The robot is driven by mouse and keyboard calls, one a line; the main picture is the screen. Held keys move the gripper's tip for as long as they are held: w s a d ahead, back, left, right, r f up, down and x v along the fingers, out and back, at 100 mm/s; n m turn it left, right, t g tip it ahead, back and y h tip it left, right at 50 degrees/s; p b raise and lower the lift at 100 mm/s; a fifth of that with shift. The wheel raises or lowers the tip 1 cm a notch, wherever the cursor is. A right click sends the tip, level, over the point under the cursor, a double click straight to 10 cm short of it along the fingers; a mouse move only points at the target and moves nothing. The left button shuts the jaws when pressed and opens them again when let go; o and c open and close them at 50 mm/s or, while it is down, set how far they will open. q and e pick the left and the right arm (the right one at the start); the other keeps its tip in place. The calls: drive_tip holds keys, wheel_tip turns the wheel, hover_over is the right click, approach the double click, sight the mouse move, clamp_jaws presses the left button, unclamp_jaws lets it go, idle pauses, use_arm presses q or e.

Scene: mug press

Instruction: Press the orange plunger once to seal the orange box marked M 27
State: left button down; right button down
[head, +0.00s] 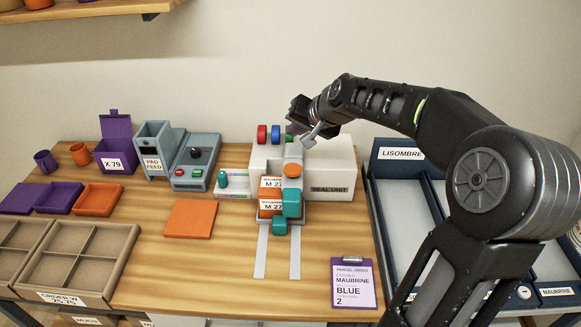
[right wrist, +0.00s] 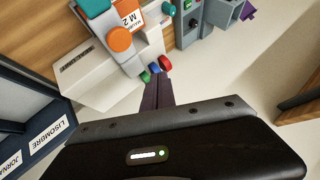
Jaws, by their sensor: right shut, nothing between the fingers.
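The orange plunger (head: 292,170) is a round knob at the front of the white seal unit (head: 330,172). It also shows in the right wrist view (right wrist: 119,39). The orange box marked M 27 (head: 271,183) sits at the front of the unit, just below and left of the plunger, with a second M 27 label beneath. Teal blocks (head: 291,203) partly cover its right side. My right gripper (head: 298,112) is shut and empty, above and behind the unit's top, apart from the plunger. Its fingers also show in the right wrist view (right wrist: 157,90). My left gripper is out of view.
Red (head: 262,135) and blue (head: 275,132) knobs stand at the unit's back. Two pale rails (head: 262,250) run forward from it. A pad feed (head: 152,163) and grey control box (head: 195,172) stand left. A purple clipboard (head: 353,284) lies front right; blue trays (head: 405,205) stand right.

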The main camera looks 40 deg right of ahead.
sight(295, 170)
drive_tip(key=shift+f+b, duration=3.65)
drive_tip(key=shift+f, duration=0.8)
drive_tip(key=shift+f+b, duration=0.4)
drive_tip(key=shift+b, duration=0.05)
